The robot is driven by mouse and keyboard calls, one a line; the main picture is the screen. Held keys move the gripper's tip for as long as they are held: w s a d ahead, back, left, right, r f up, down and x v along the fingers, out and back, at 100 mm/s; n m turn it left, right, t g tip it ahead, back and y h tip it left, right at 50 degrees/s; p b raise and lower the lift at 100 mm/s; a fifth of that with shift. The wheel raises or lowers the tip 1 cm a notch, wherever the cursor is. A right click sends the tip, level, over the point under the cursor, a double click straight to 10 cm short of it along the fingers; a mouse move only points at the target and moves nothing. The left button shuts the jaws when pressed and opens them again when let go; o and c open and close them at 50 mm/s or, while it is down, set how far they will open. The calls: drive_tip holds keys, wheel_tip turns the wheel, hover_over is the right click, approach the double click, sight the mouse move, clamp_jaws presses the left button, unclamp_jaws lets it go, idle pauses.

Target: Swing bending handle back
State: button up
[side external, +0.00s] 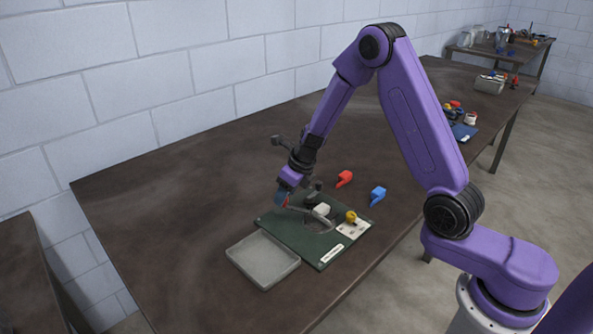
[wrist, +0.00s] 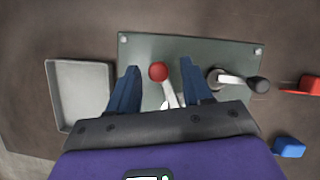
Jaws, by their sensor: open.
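A dark green base plate (side external: 320,254) carries the bending fixture; it also shows in the wrist view (wrist: 225,52). A pale lever with a red ball knob (wrist: 158,72) stands on the plate. A second lever with a black knob (wrist: 260,85) pivots on the plate farther right in the wrist view. Which lever is the bending handle I cannot tell for certain. My gripper (wrist: 158,67) is open, its blue fingers on either side of the red knob with gaps visible. In the side view my gripper (side external: 282,199) is low over the plate's left part. The red lever's lower end is hidden by my gripper.
An empty grey tray (side external: 263,259) lies beside the plate. A red piece (side external: 345,178) and a blue piece (side external: 378,195) lie on the table past the plate. The table's left part is clear.

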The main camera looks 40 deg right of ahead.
drive_tip(key=v, duration=1.7)
drive_tip(key=s+a+f+n+g, duration=0.1)
drive_tip(key=s+a+n, duration=0.45)
drive_tip(key=n, duration=0.55)
drive_tip(key=s+a+n+g, duration=0.2)
drive_tip(key=s+a+n, duration=0.3)
drive_tip(key=n, duration=0.6)
drive_tip(key=s+d+n, duration=0.2)
drive_tip(key=s+n, duration=0.8)
drive_tip(key=n, duration=0.2)
drive_tip(key=s+d+f+n+g, duration=0.1)
drive_tip(key=s+d+n, duration=0.2)
drive_tip(key=s+n, duration=0.7)
drive_tip(key=shift+s+f+n+h, duration=0.25)
drive_tip(key=shift+s+n+h, duration=0.15)
drive_tip(key=shift+n, duration=0.5)
